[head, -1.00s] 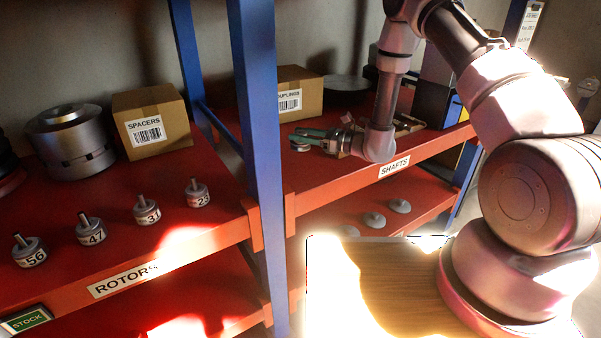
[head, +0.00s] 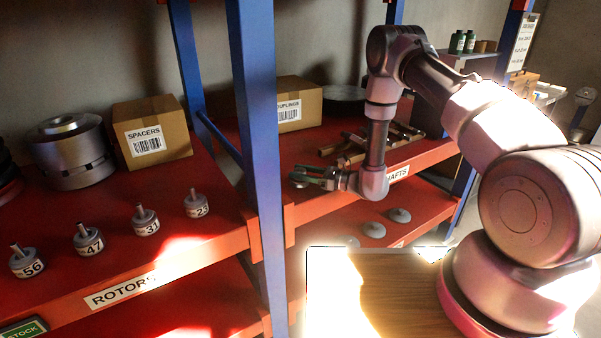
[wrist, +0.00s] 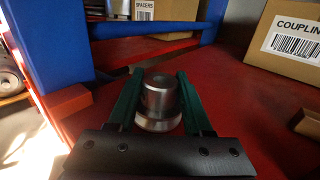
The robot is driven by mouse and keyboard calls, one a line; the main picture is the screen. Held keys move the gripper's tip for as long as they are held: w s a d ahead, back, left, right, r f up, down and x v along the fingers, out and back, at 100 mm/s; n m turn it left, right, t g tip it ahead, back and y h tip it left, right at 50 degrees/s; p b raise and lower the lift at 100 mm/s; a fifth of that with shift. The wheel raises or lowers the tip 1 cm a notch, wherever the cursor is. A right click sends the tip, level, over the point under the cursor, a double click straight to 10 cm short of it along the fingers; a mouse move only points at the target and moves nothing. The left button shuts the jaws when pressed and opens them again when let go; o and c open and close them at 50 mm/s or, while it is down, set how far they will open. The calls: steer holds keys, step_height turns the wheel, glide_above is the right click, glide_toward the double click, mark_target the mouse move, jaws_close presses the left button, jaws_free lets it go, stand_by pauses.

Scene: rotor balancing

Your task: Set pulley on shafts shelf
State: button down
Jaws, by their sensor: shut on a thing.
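My gripper (head: 311,178) is low over the front left part of the red shafts shelf (head: 310,205), close to the blue upright. Its green fingers are shut on a small grey metal pulley (wrist: 160,102), which stands between them in the wrist view. In the head view the pulley (head: 299,180) shows as a small grey piece at the fingertips. It is at or just above the shelf surface; I cannot tell whether it touches. The SHAFTS label (head: 397,173) on the shelf edge is partly covered by my arm.
A couplings box (head: 299,103) stands behind my gripper. Several shafts (head: 350,148) lie to its right. The blue upright (head: 258,150) is close on the left. Numbered rotors (head: 145,220) and a spacers box (head: 152,132) sit on the left shelf. Grey discs (head: 374,230) lie on the shelf below.

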steer(key=shift+f, duration=0.1)
steer(key=shift+c, duration=1.6)
jaws_free()
steer(key=shift+r, duration=0.2)
steer(key=v, duration=1.2)
